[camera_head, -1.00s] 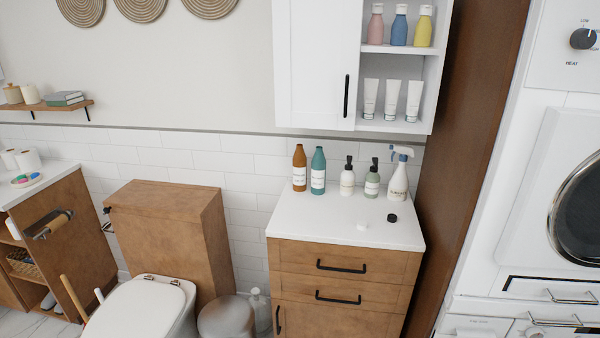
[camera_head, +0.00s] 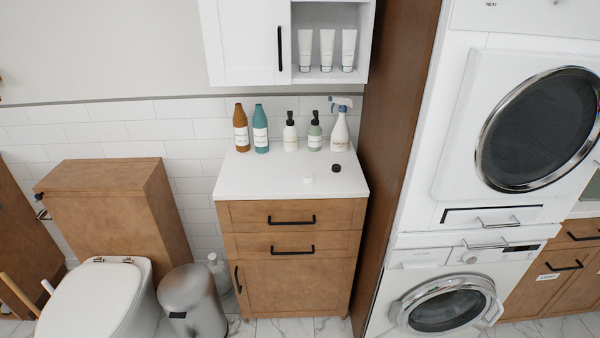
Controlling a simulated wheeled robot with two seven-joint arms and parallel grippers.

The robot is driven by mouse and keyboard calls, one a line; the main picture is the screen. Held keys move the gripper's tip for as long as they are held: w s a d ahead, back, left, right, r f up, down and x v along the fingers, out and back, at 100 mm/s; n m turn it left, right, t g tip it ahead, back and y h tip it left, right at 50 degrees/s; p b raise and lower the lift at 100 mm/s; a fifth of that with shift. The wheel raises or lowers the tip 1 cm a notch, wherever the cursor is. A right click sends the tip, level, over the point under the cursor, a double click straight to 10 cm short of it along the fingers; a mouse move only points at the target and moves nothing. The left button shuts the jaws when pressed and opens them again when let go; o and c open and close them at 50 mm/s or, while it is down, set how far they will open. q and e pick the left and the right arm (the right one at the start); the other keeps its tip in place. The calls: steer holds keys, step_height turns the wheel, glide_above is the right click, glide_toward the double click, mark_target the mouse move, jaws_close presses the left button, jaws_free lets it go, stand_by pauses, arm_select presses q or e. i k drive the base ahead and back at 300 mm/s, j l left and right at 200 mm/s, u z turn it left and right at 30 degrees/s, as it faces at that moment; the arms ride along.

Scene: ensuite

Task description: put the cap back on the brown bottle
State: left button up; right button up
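The brown bottle (camera_head: 240,129) stands upright at the back left of the white cabinet top (camera_head: 255,180), beside a teal bottle (camera_head: 260,130). It has a white label, and its top is too small to make out clearly. Two small caps lie on the same top: a black cap (camera_head: 336,168) near the right edge and a white cap (camera_head: 308,180) a little left and in front of it. Neither of my grippers shows in this view.
A white pump bottle (camera_head: 290,134), a grey-green pump bottle (camera_head: 314,134) and a spray bottle (camera_head: 340,130) stand along the back. A wall cabinet (camera_head: 245,45) hangs above. A toilet (camera_head: 98,300) and bin (camera_head: 190,300) are left, stacked laundry machines (camera_head: 445,260) right.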

mark_target(241, 134)
steer(key=i+j, duration=0.15)
steer(key=j, duration=0.2)
steer(key=i+j+z, duration=0.1)
steer(key=j, duration=0.25)
steer(key=i+j, duration=0.25)
steer(key=j, duration=0.15)
steer(key=i+j+z, duration=0.1)
steer(key=j, duration=0.25)
steer(key=i+j, duration=0.15)
steer(key=j, duration=0.25)
steer(key=i+z, duration=0.05)
